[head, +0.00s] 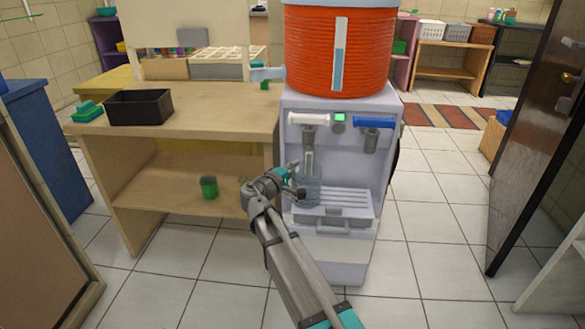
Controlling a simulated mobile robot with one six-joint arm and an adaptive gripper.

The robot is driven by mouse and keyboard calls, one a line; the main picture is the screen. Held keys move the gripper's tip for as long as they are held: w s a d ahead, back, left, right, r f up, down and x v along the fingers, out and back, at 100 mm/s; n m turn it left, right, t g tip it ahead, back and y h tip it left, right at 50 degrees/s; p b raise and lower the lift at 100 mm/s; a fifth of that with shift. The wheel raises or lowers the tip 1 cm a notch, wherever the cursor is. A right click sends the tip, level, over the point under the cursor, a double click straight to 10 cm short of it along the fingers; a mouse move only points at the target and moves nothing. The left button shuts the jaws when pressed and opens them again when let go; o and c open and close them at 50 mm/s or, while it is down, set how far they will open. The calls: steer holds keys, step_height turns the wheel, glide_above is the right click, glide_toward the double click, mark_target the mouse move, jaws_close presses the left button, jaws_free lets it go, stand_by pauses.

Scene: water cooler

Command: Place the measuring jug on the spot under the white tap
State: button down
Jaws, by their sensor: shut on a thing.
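The measuring jug (310,189) is clear and see-through. It shows in the head view in front of the cooler's recess, below the white tap (308,119). My gripper (294,184) comes in from the left side and is shut on the jug. The jug looks upright, just above or at the left end of the grey drip tray (347,204); I cannot tell whether its base touches the tray. My gripper hides part of the jug's left side. The blue tap (375,123) is to the right and has nothing under it.
A large orange drum (338,52) sits on the cooler (343,261). A wooden table (215,112) stands close on the left, with a black box (139,106) on top and a green cup (209,187) on its lower shelf. An open dark door (537,140) is at right. Tiled floor between is clear.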

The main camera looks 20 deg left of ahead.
steer(key=c, duration=0.6)
jaws_free()
steer(key=shift+c, duration=0.2)
steer(key=shift+r, duration=0.15)
steer(key=v, duration=1.2)
